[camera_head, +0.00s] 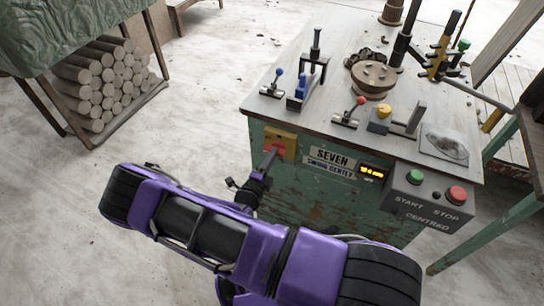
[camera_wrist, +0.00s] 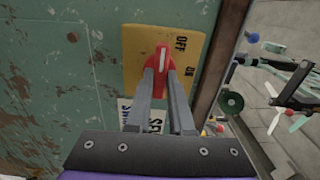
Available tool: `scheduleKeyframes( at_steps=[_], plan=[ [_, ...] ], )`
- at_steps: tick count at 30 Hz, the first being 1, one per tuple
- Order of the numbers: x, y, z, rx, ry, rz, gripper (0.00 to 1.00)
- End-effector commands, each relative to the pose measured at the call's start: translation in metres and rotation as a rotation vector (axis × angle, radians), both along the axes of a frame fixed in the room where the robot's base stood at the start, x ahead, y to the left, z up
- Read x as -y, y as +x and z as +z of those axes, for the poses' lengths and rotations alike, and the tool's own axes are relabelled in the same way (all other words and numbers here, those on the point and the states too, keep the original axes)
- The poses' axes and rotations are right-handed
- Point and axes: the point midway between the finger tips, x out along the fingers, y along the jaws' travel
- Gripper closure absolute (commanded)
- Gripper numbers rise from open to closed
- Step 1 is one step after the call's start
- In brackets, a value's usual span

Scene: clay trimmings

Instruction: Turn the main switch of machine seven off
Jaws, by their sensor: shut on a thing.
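Machine seven is the green cabinet (camera_head: 300,190) with a "SEVEN" sign (camera_head: 328,157); part of the sign shows in the wrist view (camera_wrist: 152,118). Its main switch is a red handle (camera_wrist: 161,62) on a yellow plate (camera_wrist: 138,48), which also shows in the head view (camera_head: 289,142). The plate reads OFF and ON, turned sideways in the wrist view. The handle's white line runs up the wrist picture, beside OFF; ON is lower right. My gripper (camera_wrist: 162,80) has one finger on each side of the red handle and is shut on it.
A green START button (camera_head: 414,177) and red STOP button (camera_head: 457,194) sit on a box right of the lit display (camera_head: 371,172). Small levers (camera_head: 350,112) and a round clay piece (camera_head: 373,79) stand on the worktop. Stacked clay rolls (camera_head: 103,78) lie at left.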

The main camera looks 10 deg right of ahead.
Motion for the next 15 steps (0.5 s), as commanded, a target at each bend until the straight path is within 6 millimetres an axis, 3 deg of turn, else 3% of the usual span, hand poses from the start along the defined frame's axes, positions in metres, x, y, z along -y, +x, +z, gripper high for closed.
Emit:
scheduleKeyframes(
  at_steps=[1, 2, 6, 15],
  plan=[
    [-0.0004, -0.0008, -0.0010, -0.003, -0.001, 0.001, 1.00],
    [-0.0004, -0.0008, -0.0010, -0.003, -0.001, 0.001, 0.78],
    [-0.0003, -0.0006, -0.0008, -0.003, 0.000, 0.001, 0.53],
    [-0.0004, -0.0006, -0.0003, -0.001, 0.001, 0.000, 0.50]
  ],
)
